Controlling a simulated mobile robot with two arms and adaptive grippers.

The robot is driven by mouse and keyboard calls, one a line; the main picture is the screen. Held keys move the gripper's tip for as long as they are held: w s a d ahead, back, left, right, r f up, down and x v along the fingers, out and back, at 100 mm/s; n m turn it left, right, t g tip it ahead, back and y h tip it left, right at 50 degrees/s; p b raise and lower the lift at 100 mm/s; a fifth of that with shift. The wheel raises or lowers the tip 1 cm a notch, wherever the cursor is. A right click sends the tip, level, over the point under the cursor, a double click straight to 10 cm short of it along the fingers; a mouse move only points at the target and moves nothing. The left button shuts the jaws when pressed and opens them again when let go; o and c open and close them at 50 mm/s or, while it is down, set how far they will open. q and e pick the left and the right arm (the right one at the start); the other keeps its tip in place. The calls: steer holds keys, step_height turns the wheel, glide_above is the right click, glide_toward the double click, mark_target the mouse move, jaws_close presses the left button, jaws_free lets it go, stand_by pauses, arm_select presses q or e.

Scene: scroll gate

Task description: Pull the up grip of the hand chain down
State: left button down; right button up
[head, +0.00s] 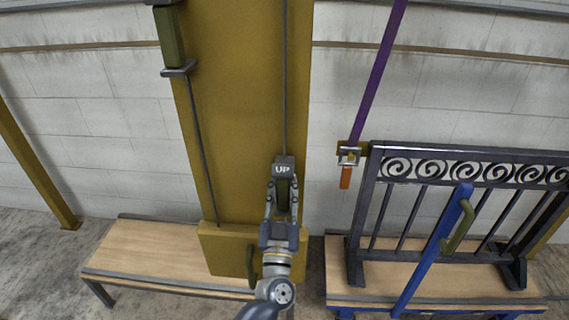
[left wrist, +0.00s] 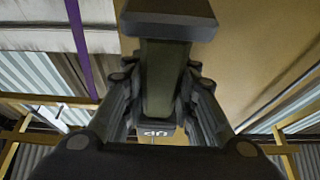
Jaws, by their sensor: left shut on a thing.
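The up grip (head: 284,165) is a dark block marked UP with an olive handle section below it, hanging on the grey hand chain (head: 285,80) in front of the yellow column. My left gripper (head: 283,190) is around the handle section, just under the UP label. In the left wrist view the olive handle (left wrist: 163,80) sits between the two fingers, with a dark end block and the UP label (left wrist: 158,132) showing. The gripper is shut on it. A second chain grip (head: 172,40), olive with dark ends, hangs higher at the left. My right gripper is not in view.
The yellow column (head: 235,130) has a box (head: 225,250) at its base. A wooden bench (head: 150,254) stands left. At right, a dark scroll gate (head: 465,170) stands on another bench, with a blue bar (head: 432,255) before it. A purple strap (head: 382,65) hangs beside the gate.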

arm_select(q)
step_height(320, 180, down, 9)
steer(key=b, duration=0.3)
steer(key=shift+s+d, duration=0.1)
steer(key=shift+f+b, duration=0.15)
steer(key=shift+b, duration=0.15)
steer(key=c, duration=1.3)
jaws_free()
steer(key=shift+c, duration=0.2)
steer(key=shift+o, duration=0.3)
steer(key=shift+r, duration=0.25)
steer(key=shift+f, duration=0.1)
glide_toward(283, 215)
step_height(283, 215, down, 3)
steer(key=shift+r, duration=0.25)
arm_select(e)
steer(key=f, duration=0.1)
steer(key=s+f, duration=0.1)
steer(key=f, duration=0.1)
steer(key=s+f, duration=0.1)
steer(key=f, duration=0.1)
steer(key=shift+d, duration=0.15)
